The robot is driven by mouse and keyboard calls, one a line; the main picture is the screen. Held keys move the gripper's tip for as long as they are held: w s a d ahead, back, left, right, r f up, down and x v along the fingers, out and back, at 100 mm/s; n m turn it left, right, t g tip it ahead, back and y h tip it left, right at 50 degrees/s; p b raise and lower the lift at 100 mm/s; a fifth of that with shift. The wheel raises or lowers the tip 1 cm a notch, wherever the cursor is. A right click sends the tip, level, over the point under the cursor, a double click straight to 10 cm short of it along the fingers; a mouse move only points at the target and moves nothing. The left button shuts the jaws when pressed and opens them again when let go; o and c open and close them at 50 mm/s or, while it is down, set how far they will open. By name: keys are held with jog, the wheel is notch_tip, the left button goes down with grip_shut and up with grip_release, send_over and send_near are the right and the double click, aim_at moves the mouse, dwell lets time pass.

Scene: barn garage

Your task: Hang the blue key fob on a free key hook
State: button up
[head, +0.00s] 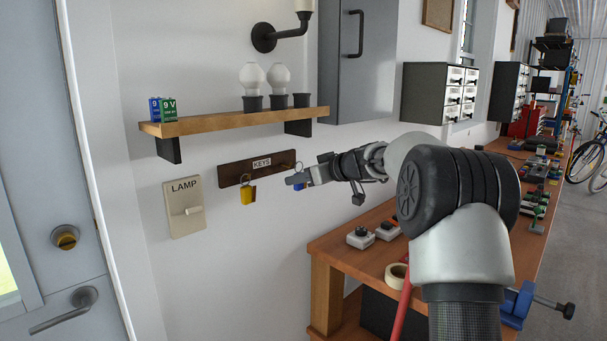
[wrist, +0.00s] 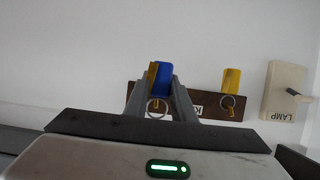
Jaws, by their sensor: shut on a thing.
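The blue key fob (wrist: 164,78) is between the fingers of my gripper (wrist: 155,98), which is shut on it. Its metal ring (wrist: 157,108) shows in the wrist view, whose picture is upside down. In the head view my gripper (head: 299,178) is at the right end of the brown KEYS board (head: 232,177), with a bit of the blue fob below the fingers. A yellow fob (head: 248,196) hangs by a ring from the board, left of my gripper. A hook at the board's right end is mostly hidden by my gripper. I cannot tell whether the blue fob's ring touches it.
A LAMP switch plate (head: 184,207) is to the left. A grey cabinet (head: 357,62) hangs at upper right. A workbench (head: 345,243) stands below my arm. The wall under the board is clear.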

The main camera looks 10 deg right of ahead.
jog(key=shift+w+a+p, duration=0.55)
jog(key=shift+w+p, duration=0.25)
jog(key=shift+p, duration=0.35)
jog(key=shift+w+a+p, duration=0.55)
jog(key=shift+w+p, duration=0.25)
jog(key=shift+p, duration=0.3)
jog(key=shift+w+a+f+b, duration=0.1)
jog(key=shift+w+f+b, duration=0.05)
jog(key=shift+f+b, duration=0.3)
jog(key=shift+w+a+f+b, duration=0.25)
jog(key=shift+w+b, duration=0.15)
jog(key=shift+b, duration=0.25)
jog(key=o, duration=1.1)
jog(key=shift+d, duration=0.1)
